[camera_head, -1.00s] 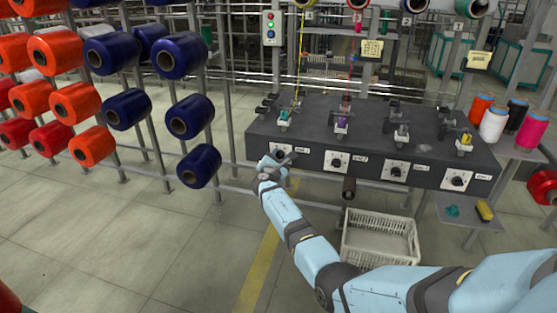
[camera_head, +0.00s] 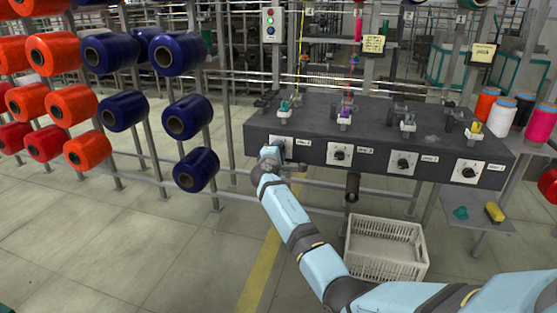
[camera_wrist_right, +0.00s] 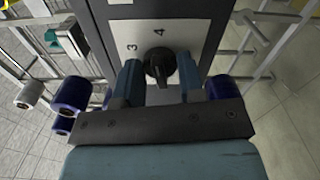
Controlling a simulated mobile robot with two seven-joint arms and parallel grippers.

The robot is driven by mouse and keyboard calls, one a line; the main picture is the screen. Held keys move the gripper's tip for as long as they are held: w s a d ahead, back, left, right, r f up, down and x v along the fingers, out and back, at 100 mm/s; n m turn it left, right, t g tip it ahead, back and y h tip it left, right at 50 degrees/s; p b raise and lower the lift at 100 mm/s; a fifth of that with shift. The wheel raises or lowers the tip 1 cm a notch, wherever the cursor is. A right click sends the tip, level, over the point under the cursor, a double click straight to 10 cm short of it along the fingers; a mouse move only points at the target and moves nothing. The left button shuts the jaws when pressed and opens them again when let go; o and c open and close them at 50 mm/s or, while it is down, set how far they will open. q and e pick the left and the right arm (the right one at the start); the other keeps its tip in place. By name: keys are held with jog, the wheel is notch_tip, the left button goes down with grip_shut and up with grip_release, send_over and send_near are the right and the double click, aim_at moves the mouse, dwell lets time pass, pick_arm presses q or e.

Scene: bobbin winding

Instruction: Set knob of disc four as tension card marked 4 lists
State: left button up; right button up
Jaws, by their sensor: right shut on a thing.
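A dark tension unit (camera_head: 225,138) carries a row of white dial plates, each with a black knob. My right gripper (camera_head: 276,152) is at the leftmost plate (camera_head: 287,141) and largely hides its knob in the head view. In the right wrist view, my right gripper (camera_wrist_right: 158,78) has its two fingers on either side of that black knob (camera_wrist_right: 158,63) and is shut on it. The white dial plate (camera_wrist_right: 183,32) there shows the marks 3 and 4. My left gripper is not in view.
The other knobs (camera_head: 339,155) sit along the front to the right. A white crate (camera_head: 386,226) stands on the floor below. Blue spools (camera_head: 187,117) hang on a rack at the left. Thread cones (camera_head: 502,117) stand on a side table at the right.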

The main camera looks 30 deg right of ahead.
pick_arm(q)
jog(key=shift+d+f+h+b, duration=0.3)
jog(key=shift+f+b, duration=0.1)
jog(key=shift+b, duration=0.5)
pick_arm(e)
jog(key=shift+m, duration=1.1)
jog(key=o, duration=0.9)
jog(key=shift+o, duration=0.2)
